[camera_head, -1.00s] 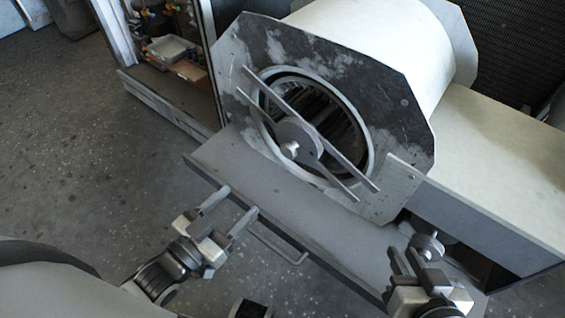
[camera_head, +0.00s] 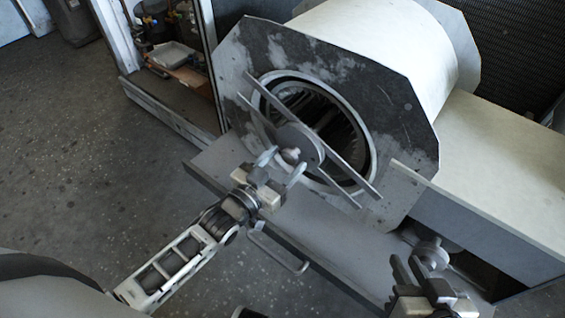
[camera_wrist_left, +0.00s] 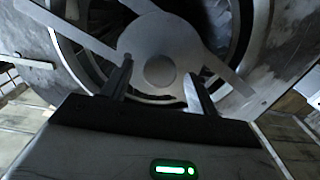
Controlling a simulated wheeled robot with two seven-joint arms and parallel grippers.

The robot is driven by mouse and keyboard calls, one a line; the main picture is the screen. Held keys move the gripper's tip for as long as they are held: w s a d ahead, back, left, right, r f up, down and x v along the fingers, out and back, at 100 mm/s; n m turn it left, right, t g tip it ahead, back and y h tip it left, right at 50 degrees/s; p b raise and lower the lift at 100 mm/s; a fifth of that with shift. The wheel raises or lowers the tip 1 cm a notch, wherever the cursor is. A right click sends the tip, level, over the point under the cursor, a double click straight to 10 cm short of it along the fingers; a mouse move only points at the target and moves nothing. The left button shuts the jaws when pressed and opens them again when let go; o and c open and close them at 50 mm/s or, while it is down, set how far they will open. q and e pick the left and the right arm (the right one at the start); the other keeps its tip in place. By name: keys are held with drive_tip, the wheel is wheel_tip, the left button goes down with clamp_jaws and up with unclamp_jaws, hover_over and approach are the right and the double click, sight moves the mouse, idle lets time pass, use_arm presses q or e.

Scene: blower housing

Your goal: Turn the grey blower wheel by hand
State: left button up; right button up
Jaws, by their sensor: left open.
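The grey blower wheel (camera_head: 328,118) sits inside the round opening of the blower housing (camera_head: 390,90), with its fins partly visible. Two bars and a round hub plate (camera_head: 308,142) cross the opening, with a short shaft end (camera_head: 291,155) at the centre. My left gripper (camera_head: 282,157) is open, its fingers on either side of the shaft end. In the left wrist view the shaft end (camera_wrist_left: 160,71) shows between and beyond the open fingertips (camera_wrist_left: 158,80); I cannot tell if they touch it.
A grey ledge (camera_head: 220,172) with a bar handle (camera_head: 283,258) runs below the opening. A shelf with small items (camera_head: 172,60) stands at the upper left. The floor at left is clear.

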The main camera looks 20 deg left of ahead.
drive_tip(key=shift+f, duration=0.1)
use_arm(q)
clamp_jaws()
use_arm(e)
drive_tip(key=shift+s+f, duration=0.1)
drive_tip(key=shift+f, duration=0.15)
drive_tip(key=shift+r, duration=0.1)
